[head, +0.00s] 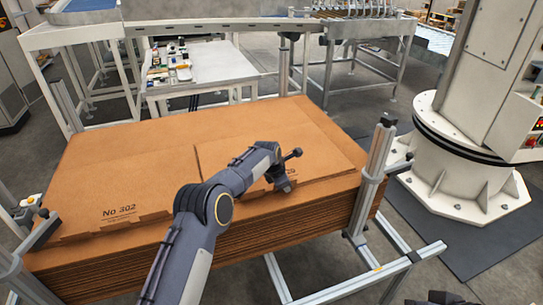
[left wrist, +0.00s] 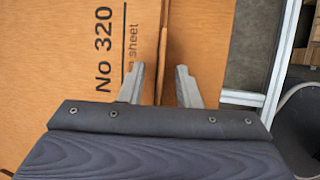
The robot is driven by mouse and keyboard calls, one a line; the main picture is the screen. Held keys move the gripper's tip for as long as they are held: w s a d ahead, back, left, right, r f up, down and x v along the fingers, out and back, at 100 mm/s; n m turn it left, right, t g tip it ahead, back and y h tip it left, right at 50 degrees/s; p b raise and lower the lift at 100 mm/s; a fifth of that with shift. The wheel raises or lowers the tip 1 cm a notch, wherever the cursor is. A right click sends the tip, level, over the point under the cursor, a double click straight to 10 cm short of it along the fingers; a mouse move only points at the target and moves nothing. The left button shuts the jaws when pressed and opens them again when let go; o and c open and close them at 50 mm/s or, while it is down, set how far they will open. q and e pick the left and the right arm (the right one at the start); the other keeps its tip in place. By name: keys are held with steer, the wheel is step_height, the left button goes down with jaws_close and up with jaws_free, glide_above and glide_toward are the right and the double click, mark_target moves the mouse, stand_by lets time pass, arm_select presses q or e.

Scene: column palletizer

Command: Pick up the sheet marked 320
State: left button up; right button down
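The sheet marked 320 (head: 325,145) is a brown cardboard sheet lying flat on the right part of a cardboard stack. My arm partly hides its printing in the head view. In the left wrist view its "No 320" print is clear, and the sheet (left wrist: 50,75) fills the left side. My left gripper (head: 285,178) is at the sheet's front edge, near the print. In the left wrist view the left gripper (left wrist: 160,88) has its fingers apart, one on each side of the sheet's edge. I cannot tell whether they touch it.
Another sheet marked No 302 (head: 120,210) lies on the left of the stack. Metal posts (head: 375,165) stand at the stack's corners. A white machine column (head: 475,120) is at the right. A table with small items (head: 215,65) and conveyors are behind.

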arm_select(q)
steer(key=shift+f, duration=0.15)
jaws_close()
stand_by(0.4)
